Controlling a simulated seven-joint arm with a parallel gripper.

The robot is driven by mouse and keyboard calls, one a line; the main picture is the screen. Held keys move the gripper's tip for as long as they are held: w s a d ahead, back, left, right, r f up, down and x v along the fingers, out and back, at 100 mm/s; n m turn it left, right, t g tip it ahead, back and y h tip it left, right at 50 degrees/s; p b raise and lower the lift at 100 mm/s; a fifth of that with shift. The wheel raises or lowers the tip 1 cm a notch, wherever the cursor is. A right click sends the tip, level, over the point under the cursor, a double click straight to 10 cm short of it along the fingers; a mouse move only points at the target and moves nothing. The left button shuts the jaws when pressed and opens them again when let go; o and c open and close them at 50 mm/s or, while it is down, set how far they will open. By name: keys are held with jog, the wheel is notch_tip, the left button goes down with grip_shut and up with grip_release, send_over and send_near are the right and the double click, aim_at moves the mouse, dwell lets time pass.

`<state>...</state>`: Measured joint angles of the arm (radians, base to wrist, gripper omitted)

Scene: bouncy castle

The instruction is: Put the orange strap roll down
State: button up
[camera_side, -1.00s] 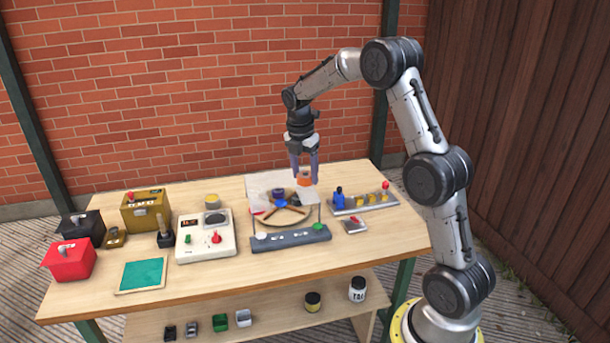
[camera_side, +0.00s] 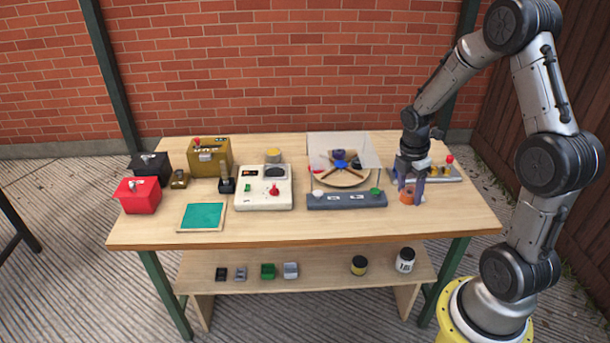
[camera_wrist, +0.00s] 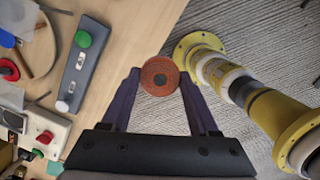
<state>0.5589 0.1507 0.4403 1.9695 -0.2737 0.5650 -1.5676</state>
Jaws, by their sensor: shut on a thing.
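The orange strap roll (camera_side: 407,197) is a small ring-shaped coil, low at the right front of the wooden table (camera_side: 440,218). My gripper (camera_side: 409,188) points down and is shut on the roll. In the wrist view the roll (camera_wrist: 160,76) sits between the two dark fingertips, its round face towards the camera, and overlaps the table's edge in the picture. I cannot tell whether its underside touches the tabletop. The fingers partly hide it in the side view.
Left of the roll are a grey bar (camera_side: 345,201) with a green knob and a round wooden disc (camera_side: 340,180) under a clear cover. A metal strip with a red knob (camera_side: 450,158) lies behind. Boxes and a control panel (camera_side: 264,197) stand further left. The table's front edge is close.

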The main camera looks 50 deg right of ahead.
jog(key=s+a, duration=0.1)
jog(key=s, duration=0.4)
send_over(398, 212)
jog(key=shift+m, duration=0.4)
jog(key=f, duration=1)
jog(key=shift+s+a, duration=0.1)
jog(key=shift+a, duration=0.25)
jog(key=shift+d+f, duration=0.1)
jog(key=shift+f, duration=1.7)
jog(key=shift+f, duration=0.1)
jog(key=o, duration=1.1)
